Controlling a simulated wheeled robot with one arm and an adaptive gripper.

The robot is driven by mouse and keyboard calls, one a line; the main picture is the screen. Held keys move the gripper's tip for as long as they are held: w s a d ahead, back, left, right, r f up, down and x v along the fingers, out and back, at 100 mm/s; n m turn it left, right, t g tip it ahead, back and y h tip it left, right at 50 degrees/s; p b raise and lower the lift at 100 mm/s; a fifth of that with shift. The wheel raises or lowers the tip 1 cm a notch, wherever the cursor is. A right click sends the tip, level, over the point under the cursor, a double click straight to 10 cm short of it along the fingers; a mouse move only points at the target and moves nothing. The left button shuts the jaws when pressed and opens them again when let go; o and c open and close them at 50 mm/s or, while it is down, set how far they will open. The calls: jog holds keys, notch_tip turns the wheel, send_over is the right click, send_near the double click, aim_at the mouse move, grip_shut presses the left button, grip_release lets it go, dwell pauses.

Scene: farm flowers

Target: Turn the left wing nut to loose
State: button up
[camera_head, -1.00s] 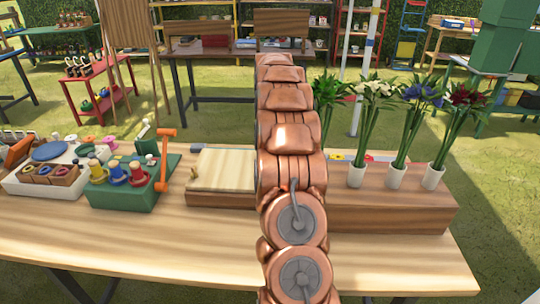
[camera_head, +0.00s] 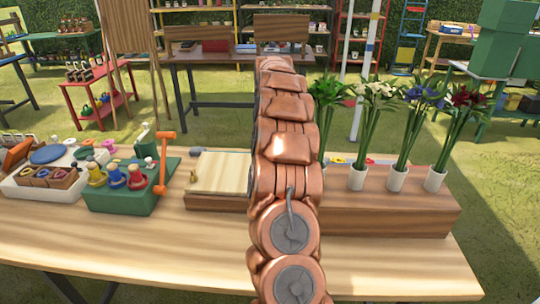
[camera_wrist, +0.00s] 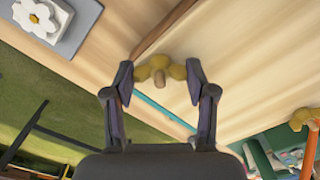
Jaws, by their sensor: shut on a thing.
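A yellow-brass wing nut (camera_wrist: 160,68) sits at the edge of a pale wooden board (camera_wrist: 245,85) in the wrist view. My gripper (camera_wrist: 160,82) has its fingers on either side of this nut and is shut on it. A second wing nut (camera_wrist: 303,118) shows at the right edge of the wrist view, beside an orange handle. In the head view, the pale board (camera_head: 220,172) lies on the table with a small brass nut (camera_head: 193,176) at its left end. My arm hides the gripper and the board's right end there.
Several flowers in white cups (camera_head: 397,179) stand on a brown wooden box (camera_head: 390,210) to the right. The table's front (camera_head: 150,250) is clear.

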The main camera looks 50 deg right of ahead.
jog(key=n+p, duration=0.1)
jog(key=n, duration=0.6)
jog(key=shift+s, duration=0.15)
jog(key=n+p, duration=0.1)
jog(key=n, duration=0.5)
jog(key=shift+n, duration=0.4)
jog(key=n+p, duration=0.1)
jog(key=n, duration=0.5)
jog(key=shift+p, duration=0.3)
jog(key=n+p, duration=0.1)
jog(key=n, duration=0.5)
jog(key=shift+n, duration=0.3)
jog(key=o, duration=1.2)
jog(key=shift+c, duration=0.2)
jog(key=shift+r, duration=0.15)
